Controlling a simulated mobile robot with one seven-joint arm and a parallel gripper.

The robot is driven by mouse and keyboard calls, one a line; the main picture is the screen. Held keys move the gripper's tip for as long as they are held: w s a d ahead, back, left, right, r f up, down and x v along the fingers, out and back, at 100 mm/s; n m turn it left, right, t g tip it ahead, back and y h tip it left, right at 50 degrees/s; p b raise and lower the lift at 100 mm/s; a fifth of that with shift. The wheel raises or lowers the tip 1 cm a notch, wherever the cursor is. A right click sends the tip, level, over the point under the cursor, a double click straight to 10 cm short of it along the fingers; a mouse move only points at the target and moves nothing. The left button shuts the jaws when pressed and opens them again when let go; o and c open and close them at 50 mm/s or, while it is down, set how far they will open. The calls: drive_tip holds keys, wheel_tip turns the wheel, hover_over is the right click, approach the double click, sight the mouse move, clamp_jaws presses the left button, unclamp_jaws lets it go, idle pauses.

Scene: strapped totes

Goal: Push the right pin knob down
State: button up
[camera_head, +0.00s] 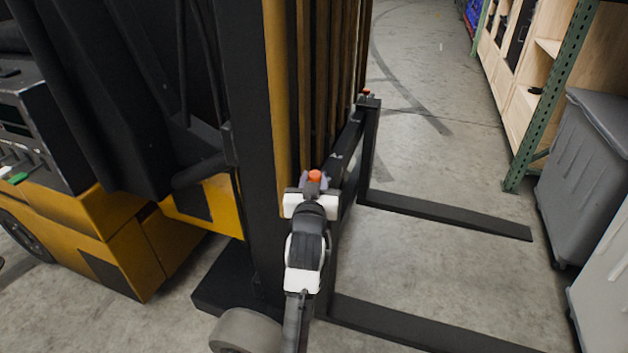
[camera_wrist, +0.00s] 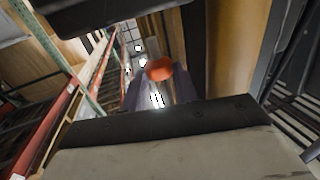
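The nearer pin knob (camera_head: 315,174) is a small orange-red cap on the near end of the forklift's black fork carriage (camera_head: 349,141). A second red pin knob (camera_head: 366,91) sits on the far end of the carriage, away from my gripper. My gripper (camera_head: 316,183) is at the nearer knob, with its greyish fingers apart on either side of it. In the wrist view, the orange knob (camera_wrist: 160,68) shows between and beyond the fingers. The fingers look open; I cannot tell whether they touch the knob. The pin below it is hidden.
The yellow and black forklift (camera_head: 180,245) stands at the left, its mast close to my arm. Two black forks (camera_head: 445,213) reach right, low over the floor. Grey bins (camera_head: 585,165) and a green-posted shelf (camera_head: 560,80) stand at the right. Floor between is clear.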

clamp_jaws()
drive_tip(key=shift+f+b, duration=1.2)
drive_tip(key=shift+f, duration=0.2)
drive_tip(key=shift+o, duration=1.9)
unclamp_jaws()
drive_tip(key=shift+s, duration=0.15)
